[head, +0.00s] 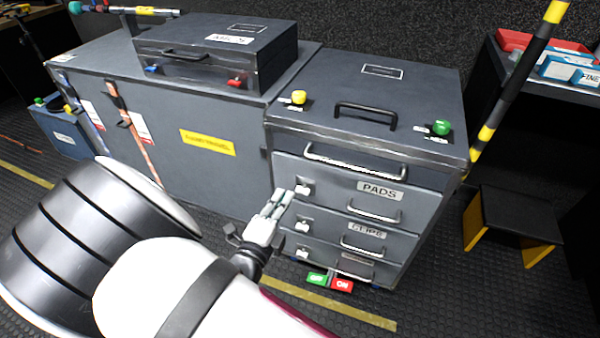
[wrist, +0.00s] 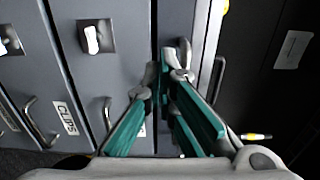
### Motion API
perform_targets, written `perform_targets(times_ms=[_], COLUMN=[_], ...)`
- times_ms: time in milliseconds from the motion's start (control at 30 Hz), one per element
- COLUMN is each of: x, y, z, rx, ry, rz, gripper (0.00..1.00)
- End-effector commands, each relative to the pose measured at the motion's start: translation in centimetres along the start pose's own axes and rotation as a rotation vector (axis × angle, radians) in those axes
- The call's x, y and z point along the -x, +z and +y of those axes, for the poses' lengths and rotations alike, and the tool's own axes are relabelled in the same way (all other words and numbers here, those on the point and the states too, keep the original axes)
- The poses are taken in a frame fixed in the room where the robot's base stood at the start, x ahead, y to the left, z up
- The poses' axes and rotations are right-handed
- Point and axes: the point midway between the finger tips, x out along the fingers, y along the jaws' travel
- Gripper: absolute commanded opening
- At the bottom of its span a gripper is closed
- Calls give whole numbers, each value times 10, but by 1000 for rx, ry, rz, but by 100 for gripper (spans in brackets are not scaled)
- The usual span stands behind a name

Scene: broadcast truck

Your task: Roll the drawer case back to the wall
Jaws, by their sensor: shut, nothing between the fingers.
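The grey drawer case (head: 420,95) stands right of centre in the head view, with labelled drawers, silver handles and white-tabbed latches on its front. A long silver bar handle (head: 355,163) runs above the PADS drawer. A green and red ON pedal (head: 342,285) shows at its base. My gripper (head: 284,194) is shut and empty, at the left part of the case front near the PADS latch. In the wrist view its fingers (wrist: 165,75) overlap the case front (wrist: 125,60); whether they touch it I cannot tell. The dark speckled wall (head: 370,35) is behind.
A long grey case (head: 230,175) with a yellow label stands close on the left, carrying a smaller black case (head: 270,45). At right are a striped pole (head: 515,85), a black and yellow step stool (head: 515,212) and a shelf with boxes. A yellow line (head: 335,307) crosses the floor in front.

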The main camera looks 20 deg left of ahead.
Motion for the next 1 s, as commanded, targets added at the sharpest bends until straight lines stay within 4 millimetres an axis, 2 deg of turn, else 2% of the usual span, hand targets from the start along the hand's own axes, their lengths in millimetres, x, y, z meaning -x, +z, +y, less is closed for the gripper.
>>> perform_targets(times_ms=[600,800,1000], x=[-110,-130,-136], y=[-3,-3,-2], z=[0,0,-1], rx=[-7,-6,-5], ry=[1,2,2], rz=[8,7,5], gripper=[0,0,0])
